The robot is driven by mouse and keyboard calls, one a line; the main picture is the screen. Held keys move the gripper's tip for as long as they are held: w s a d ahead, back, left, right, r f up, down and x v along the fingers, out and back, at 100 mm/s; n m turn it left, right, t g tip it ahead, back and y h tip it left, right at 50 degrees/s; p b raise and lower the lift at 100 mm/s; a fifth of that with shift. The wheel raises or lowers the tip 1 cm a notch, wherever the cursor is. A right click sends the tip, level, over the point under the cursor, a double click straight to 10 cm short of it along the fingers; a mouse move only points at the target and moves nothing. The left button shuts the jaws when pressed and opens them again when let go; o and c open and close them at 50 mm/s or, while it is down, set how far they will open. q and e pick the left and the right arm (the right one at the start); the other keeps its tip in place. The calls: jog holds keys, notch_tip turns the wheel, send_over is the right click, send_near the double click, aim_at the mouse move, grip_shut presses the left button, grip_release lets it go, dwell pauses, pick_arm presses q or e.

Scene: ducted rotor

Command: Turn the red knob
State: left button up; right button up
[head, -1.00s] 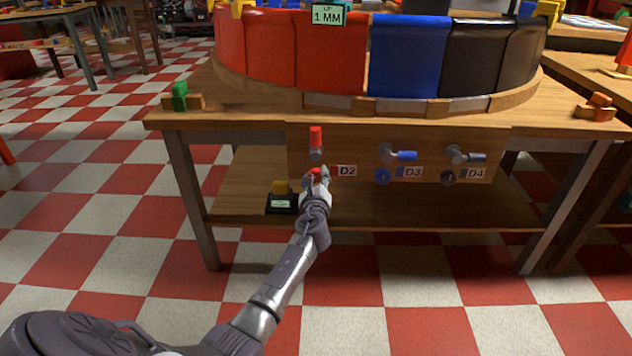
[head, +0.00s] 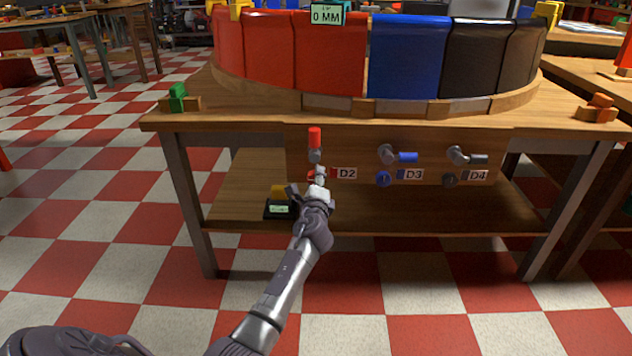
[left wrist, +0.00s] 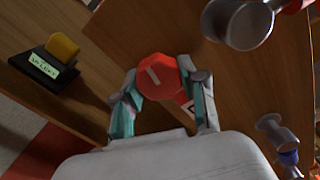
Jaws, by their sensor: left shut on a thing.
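The red knob (head: 311,175) is on the wooden front panel (head: 400,140) of the workbench, left of the D2 label (head: 343,173). In the left wrist view the red knob (left wrist: 155,74) shows a pale line on its face, tilted. My left gripper (left wrist: 163,84) has a finger on each side of the knob and is shut on it. In the head view my left gripper (head: 316,183) partly covers the knob. My right gripper is not in view.
A grey valve with an upright red handle (head: 315,137) sits just above the knob. Blue (head: 384,179) and dark (head: 449,180) knobs with levers are to the right. A small black display with a yellow top (head: 280,206) stands on the lower shelf. A sign (head: 327,15) reads 0 MM.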

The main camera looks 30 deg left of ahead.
pick_arm(q)
jog(key=shift+f, duration=0.1)
dwell(0.3)
jog(key=o, duration=1.2)
jog(key=shift+c, duration=0.2)
jog(key=v, duration=1.2)
